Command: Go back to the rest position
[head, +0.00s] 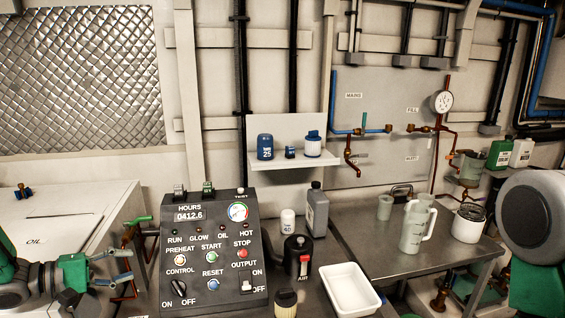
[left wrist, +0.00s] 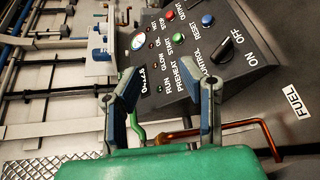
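My left gripper (head: 129,264) is at the lower left of the head view, beside the left side of the control panel (head: 212,250). In the left wrist view its two fingers (left wrist: 170,82) stand apart with nothing held between them. The panel shows there beyond the fingertips (left wrist: 188,90). A green-handled valve (head: 134,222) on copper pipe is close to the gripper; its green handle also shows behind the fingers in the wrist view (left wrist: 137,128). My right gripper is out of view; only parts of my right arm show at the right edge.
A white tray (head: 351,291), black canister (head: 297,262) and grey bottle (head: 316,212) stand right of the panel. A metal table (head: 385,258) holds a clear jug (head: 415,232) and a white pot (head: 468,223). A white OIL tank (head: 70,215) is at left.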

